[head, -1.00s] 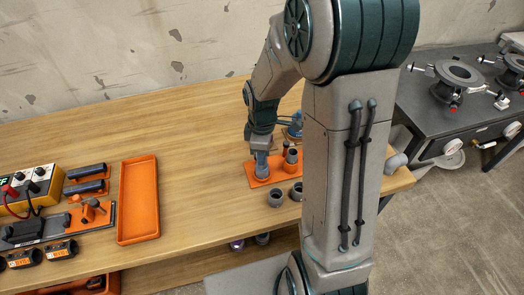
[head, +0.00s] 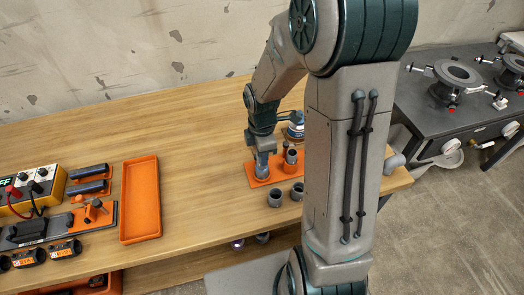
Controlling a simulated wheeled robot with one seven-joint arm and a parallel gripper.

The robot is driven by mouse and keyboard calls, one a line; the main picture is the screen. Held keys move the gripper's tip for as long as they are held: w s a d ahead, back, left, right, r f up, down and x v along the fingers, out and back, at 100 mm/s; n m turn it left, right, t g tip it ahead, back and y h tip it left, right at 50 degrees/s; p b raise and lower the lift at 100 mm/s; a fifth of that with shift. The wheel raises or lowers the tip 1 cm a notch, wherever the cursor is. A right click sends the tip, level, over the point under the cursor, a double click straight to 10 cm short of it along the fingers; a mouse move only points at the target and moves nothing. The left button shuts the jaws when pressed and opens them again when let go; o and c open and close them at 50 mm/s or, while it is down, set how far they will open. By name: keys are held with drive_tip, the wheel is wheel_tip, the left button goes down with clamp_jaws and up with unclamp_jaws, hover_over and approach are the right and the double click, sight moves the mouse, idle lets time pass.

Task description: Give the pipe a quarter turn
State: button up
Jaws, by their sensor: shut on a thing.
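My gripper (head: 264,148) points down over the left part of an orange base plate (head: 281,178) on the wooden bench. It is shut on a short grey pipe (head: 262,172) at the plate; the fingers cover much of it. The pipe looks upright. I cannot tell how deep it sits in the plate. Another grey pipe piece (head: 291,157) stands on the plate to the right, next to a small orange part.
Two grey pipe sockets (head: 275,198) stand in front of the plate. A blue-grey round object (head: 296,129) is behind it. An empty orange tray (head: 140,200) lies left, with a yellow meter (head: 35,188) beyond. My arm hides the bench's right part. Bench between tray and plate is clear.

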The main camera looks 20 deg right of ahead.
idle(0.3)
drive_tip(key=o, duration=1.1)
drive_tip(key=shift+o, duration=0.2)
drive_tip(key=shift+r, duration=0.1)
drive_tip(key=shift+r+p, duration=3.2)
drive_tip(key=shift+r, duration=0.45)
drive_tip(key=shift+r, duration=0.15)
drive_tip(key=s+r+m+t, duration=0.3)
drive_tip(key=s+r+m, duration=1.1)
drive_tip(key=r+m, duration=0.2)
drive_tip(key=shift+s+r+m+t, duration=0.2)
drive_tip(key=shift+r+m+t, duration=0.1)
drive_tip(key=shift+m, duration=0.7)
